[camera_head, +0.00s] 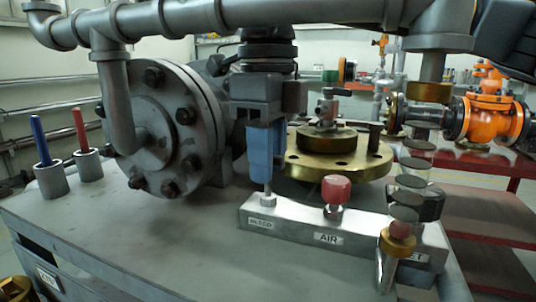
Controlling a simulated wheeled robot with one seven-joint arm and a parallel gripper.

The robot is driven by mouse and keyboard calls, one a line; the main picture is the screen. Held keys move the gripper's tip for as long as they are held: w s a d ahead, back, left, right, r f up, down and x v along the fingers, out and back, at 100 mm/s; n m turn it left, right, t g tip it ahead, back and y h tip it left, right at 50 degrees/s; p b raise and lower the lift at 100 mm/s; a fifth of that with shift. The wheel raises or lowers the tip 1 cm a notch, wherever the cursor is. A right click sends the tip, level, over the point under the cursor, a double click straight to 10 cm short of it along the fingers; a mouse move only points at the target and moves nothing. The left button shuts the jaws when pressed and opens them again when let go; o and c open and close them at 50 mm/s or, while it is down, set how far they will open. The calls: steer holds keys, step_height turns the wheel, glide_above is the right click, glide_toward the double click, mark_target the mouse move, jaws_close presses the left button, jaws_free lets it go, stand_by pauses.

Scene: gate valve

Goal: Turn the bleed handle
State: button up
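My gripper (267,175) hangs down at the centre of the picture, its grey body above and blue finger parts below. It is right over the left end of the grey valve block (292,231). A silver stem (268,198) stands there above a label that reads BLEED (261,223). The blue parts cover the top of this stem, so the bleed handle itself is hidden. The lower ends of the blue parts are at the stem's top. I cannot tell whether the fingers are shut on the handle or apart around it.
A red knob (335,188) on the same block stands right of my gripper, above the AIR label. A brass fitting (391,250) with a red top stands at the right end. The table's (140,235) front left is clear.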

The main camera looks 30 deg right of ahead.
steer(key=shift+o, duration=0.3)
steer(key=shift+r, duration=0.1)
steer(key=shift+r+p, duration=1.3)
steer(key=shift+r, duration=2.5)
